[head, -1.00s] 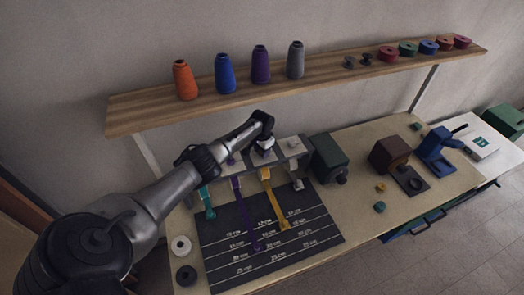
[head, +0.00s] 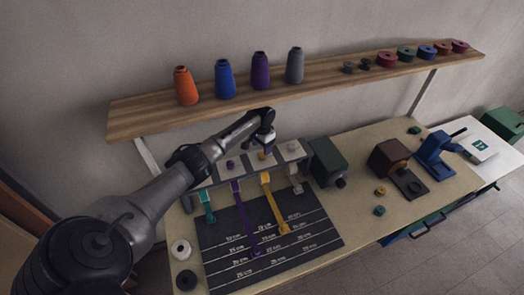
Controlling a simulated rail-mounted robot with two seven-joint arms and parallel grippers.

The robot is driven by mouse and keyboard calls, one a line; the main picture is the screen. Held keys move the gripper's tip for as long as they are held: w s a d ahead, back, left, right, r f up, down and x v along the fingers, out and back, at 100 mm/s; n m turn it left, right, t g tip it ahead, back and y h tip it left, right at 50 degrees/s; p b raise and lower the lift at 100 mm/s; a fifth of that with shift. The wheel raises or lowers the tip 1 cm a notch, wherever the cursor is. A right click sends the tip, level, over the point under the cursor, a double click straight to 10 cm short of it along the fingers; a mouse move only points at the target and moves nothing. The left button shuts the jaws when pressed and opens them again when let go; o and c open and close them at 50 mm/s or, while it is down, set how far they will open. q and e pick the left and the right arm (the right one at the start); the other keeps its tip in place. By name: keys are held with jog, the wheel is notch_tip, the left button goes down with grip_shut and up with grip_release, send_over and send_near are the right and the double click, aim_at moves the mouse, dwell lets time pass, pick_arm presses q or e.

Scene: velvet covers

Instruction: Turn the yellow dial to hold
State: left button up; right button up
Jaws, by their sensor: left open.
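The yellow dial (head: 262,156) sits on a pale plate on top of the grey ribbon unit. A purple dial (head: 230,164) is to its left and a grey dial (head: 293,147) to its right. My left gripper (head: 265,147) hangs just above the yellow dial, open and apparently empty. It partly hides the dial's plate, and the dial's pointing direction is too small to read. A yellow ribbon (head: 274,206) runs from the unit onto the black measuring board (head: 318,237). My right gripper is out of view.
Teal (head: 208,206) and purple (head: 242,215) ribbons lie left of the yellow one. A dark green box (head: 327,160) stands close on the unit's right. The wooden shelf (head: 150,112) with several thread cones runs behind my left arm.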

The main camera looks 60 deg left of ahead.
pick_arm(q)
jog(key=shift+r, duration=0.9)
